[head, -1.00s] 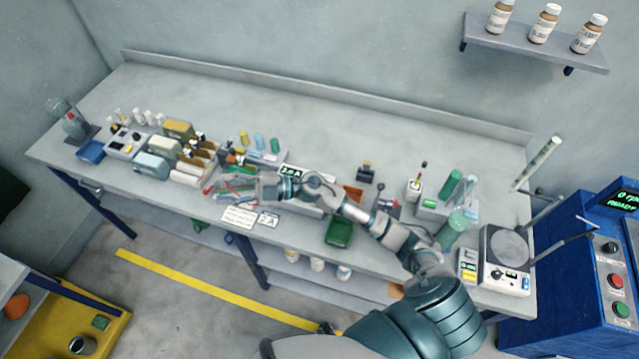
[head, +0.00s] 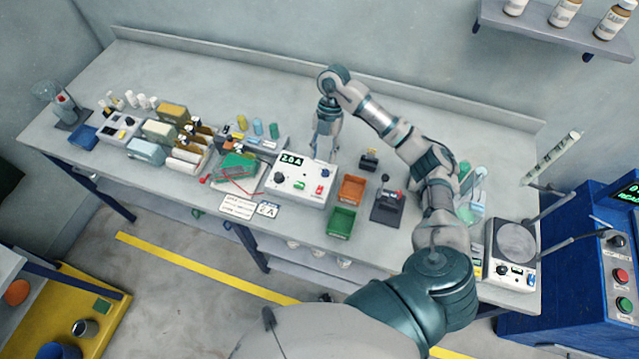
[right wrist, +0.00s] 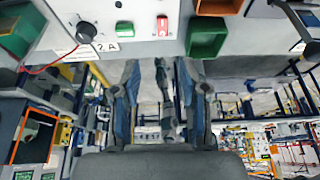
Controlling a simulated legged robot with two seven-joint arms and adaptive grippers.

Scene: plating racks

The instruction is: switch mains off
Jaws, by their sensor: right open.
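The white power supply box (head: 283,188) stands on the bench, with a lit green display (head: 291,160), a black knob and a green button (head: 299,185) on its face. A red switch (head: 320,188) is at the right of that face. The switch also shows in the right wrist view (right wrist: 162,27), beyond the fingertips; its on or off position is too small to tell. My right gripper (head: 324,155) points down behind the right end of the box. In the right wrist view its fingers (right wrist: 160,68) are apart with nothing between them. My left gripper is not in view.
Orange (head: 352,188) and green (head: 340,221) bins stand right of the box, then a black lever device (head: 388,203). A green board (head: 238,167) with red wires lies to the left. Cards (head: 238,206) lie in front. The back of the bench is clear.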

